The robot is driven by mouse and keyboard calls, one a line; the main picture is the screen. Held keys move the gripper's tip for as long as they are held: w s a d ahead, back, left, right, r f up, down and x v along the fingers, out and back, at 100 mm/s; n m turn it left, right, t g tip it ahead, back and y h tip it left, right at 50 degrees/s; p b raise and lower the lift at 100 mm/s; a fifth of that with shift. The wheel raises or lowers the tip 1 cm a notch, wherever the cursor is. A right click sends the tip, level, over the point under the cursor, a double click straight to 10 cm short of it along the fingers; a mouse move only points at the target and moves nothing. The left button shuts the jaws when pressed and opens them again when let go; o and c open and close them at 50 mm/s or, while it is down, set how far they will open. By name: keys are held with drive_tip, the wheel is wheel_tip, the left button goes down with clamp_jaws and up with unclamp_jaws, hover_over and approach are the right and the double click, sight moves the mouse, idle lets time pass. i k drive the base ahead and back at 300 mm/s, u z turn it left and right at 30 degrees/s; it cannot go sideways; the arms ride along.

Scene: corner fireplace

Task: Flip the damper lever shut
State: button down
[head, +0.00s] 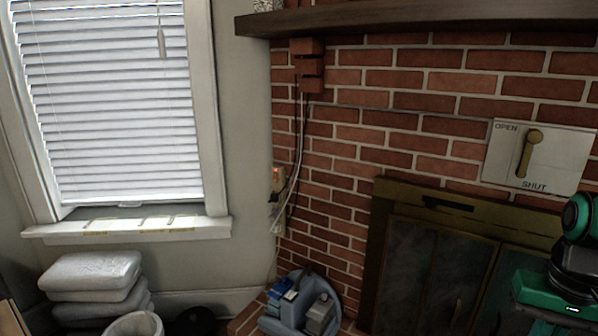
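A brass damper lever (529,152) is mounted on a pale plate (565,160) on the brick wall, at the right of the head view. The plate reads OPEN at its upper left and SHUT at its bottom. The lever stands nearly upright, its larger round end at the top and its narrower end low, just above SHUT. I cannot tell which end is the pivot. Green and black parts of my arm show at the lower right edge, below the plate and apart from the lever. My gripper's fingers are not in view.
A dark wooden mantel (420,18) juts out above. Below the plate is a brass-framed fireplace door (425,270). A blue-grey container with small items (300,305) sits on the hearth. The wall around the lever looks clear.

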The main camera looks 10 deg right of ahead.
sight(533, 136)
drive_tip(key=u, duration=1.7)
drive_tip(key=k, duration=0.4)
drive_tip(key=z, duration=1.85)
